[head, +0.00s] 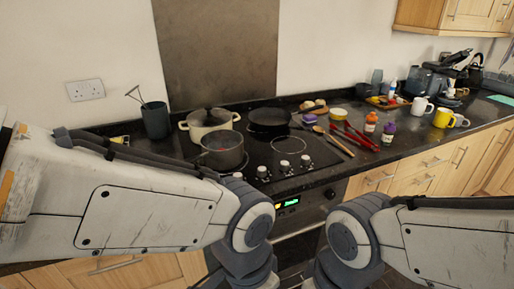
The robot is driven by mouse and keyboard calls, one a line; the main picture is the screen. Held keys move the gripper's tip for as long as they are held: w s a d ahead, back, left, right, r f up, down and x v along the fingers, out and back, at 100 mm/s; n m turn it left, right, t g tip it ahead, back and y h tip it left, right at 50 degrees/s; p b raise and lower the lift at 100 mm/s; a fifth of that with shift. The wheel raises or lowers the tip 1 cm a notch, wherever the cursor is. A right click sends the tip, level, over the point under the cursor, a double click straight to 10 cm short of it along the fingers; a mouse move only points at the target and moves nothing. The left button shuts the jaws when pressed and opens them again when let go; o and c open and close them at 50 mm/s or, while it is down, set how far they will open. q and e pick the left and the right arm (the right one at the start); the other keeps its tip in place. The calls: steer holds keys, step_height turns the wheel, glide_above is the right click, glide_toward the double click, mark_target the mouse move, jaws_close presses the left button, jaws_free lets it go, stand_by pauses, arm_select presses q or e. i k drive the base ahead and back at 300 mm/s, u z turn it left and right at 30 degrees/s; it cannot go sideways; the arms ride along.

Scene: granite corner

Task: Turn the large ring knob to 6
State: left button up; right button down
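The black hob (265,150) is set in the dark worktop, with a row of several small silver knobs along its front edge. Knobs show at the left (262,173), middle (285,167) and right (305,160) of the row. Their labels and pointer positions are too small to read, so I cannot tell which one is the large ring knob or its setting. My two arms reach in from the left and right and bend down in front of the oven. Both grippers are below the picture's edge and hidden.
A dark glassy pot (221,151), a cream pot (208,121) and a black frying pan (268,119) stand on the hob. Utensils (338,141), red tongs (360,136), bottles (388,133) and mugs (442,117) stand to the right. The oven (300,212) is below.

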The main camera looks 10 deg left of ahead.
mark_target(262, 171)
steer(key=u, duration=0.05)
steer(key=k, duration=0.5)
steer(key=z, duration=0.4)
steer(key=i, duration=0.85)
steer(key=u, duration=0.4)
steer(key=i, duration=0.65)
steer(key=u, duration=0.45)
